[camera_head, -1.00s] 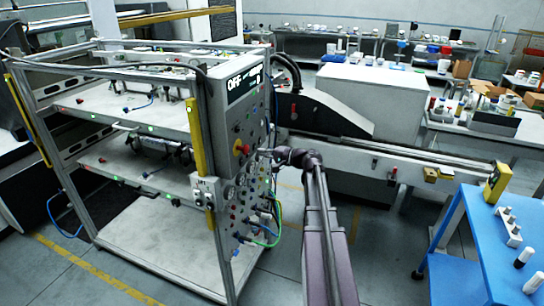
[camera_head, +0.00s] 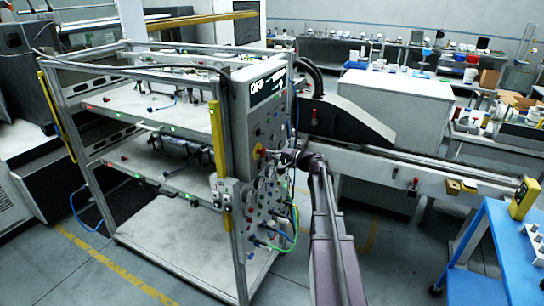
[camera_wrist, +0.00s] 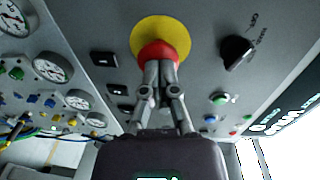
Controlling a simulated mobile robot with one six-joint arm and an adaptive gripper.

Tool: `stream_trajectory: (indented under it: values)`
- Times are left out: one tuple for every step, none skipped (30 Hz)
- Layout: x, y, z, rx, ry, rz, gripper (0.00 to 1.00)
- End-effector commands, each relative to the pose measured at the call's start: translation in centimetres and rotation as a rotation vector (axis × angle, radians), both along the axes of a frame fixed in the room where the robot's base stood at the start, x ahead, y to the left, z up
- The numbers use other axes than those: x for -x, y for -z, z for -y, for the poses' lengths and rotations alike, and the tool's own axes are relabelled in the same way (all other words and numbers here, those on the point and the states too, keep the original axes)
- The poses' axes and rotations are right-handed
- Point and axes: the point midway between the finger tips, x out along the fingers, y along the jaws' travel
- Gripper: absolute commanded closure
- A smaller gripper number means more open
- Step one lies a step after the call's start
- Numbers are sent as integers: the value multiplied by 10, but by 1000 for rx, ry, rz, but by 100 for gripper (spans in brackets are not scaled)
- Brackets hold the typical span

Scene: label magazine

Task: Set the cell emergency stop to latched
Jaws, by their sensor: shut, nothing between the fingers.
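The cell emergency stop is a red mushroom button (camera_wrist: 158,51) on a round yellow plate (camera_wrist: 174,28), set in a grey control panel. In the head view the red button (camera_head: 257,151) shows on the panel's front, below the display. My gripper (camera_wrist: 160,68) is shut and empty, its fingertips at the red cap and covering its lower part. I cannot tell whether they touch or press it. In the head view my gripper (camera_head: 272,154) reaches the panel from the right.
A black rotary knob (camera_wrist: 236,52) sits right of the button, and a green button (camera_wrist: 219,98) below the knob. Pressure gauges (camera_wrist: 52,67) are at the left. Hoses (camera_head: 283,225) hang low on the panel. A blue table (camera_head: 520,260) stands at the right.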

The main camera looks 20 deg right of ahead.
Motion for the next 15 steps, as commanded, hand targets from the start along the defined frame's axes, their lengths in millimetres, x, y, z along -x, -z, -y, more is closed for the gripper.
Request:
stream_trajectory:
  values:
    - [-5,0,-3,0,-1,0,100]
    - [-6,0,-4,0,0,0,100]
    - [-7,0,-5,0,0,0,100]
    - [-7,0,-5,0,0,0,100]
    - [-7,0,-6,0,0,0,100]
    - [-7,0,-6,-1,0,1,100]
    - [-7,0,-6,-1,0,1,100]
    - [-7,0,-6,-1,0,1,100]
    - [-7,0,-6,-1,-1,0,100]
    - [-7,0,-6,-1,-1,0,100]
    - [-8,0,-6,-1,-1,0,100]
    - [-8,0,-6,-1,-1,0,100]
    - [-8,0,-6,-1,-1,0,100]
    - [-7,0,-6,-2,-1,1,100]
    - [-7,-1,-6,-2,-2,1,100]
